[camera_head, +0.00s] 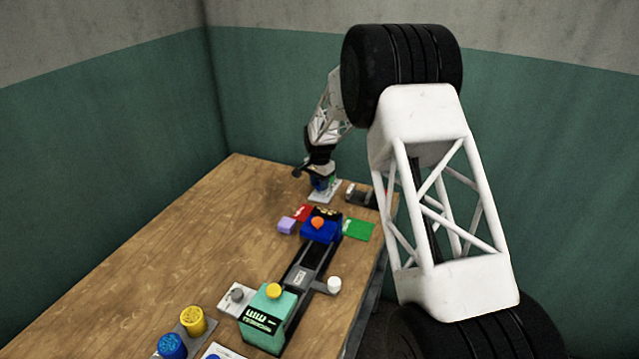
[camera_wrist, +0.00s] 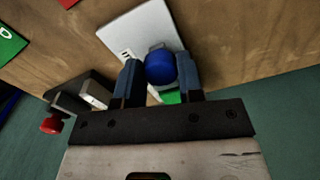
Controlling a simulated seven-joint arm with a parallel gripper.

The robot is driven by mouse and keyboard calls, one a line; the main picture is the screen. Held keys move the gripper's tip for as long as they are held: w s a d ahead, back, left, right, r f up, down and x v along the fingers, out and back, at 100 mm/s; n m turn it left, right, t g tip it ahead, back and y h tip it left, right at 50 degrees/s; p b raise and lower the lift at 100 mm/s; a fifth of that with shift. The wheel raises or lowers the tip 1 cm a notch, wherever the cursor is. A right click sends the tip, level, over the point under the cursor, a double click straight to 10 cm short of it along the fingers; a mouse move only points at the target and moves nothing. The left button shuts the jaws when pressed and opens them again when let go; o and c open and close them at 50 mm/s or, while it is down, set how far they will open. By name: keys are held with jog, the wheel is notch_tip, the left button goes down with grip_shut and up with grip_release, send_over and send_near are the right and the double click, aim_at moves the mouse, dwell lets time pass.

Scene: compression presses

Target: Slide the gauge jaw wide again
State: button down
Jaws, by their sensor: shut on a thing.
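My gripper (camera_head: 317,172) is at the far end of the table. In the wrist view its two fingers (camera_wrist: 158,64) are shut on a round blue knob (camera_wrist: 160,70), one finger on each side. The knob stands over a pale plate (camera_wrist: 138,36) with small dark marks, which also shows in the head view (camera_head: 324,197). A bit of green shows below the knob between the fingers. Which part is the gauge jaw I cannot tell for sure; the fingers hide the knob's sides and what lies under it.
A dark device with a red knob (camera_wrist: 50,125) and a pale block (camera_wrist: 94,95) is close beside my gripper. The table's left side is clear.

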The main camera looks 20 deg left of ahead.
jog(key=shift+s, duration=1.4)
jog(key=c, duration=0.8)
grip_release()
jog(key=shift+o, duration=0.2)
jog(key=shift+r, duration=0.1)
notch_tip(320, 180, up, 8)
jog(key=shift+f, duration=0.2)
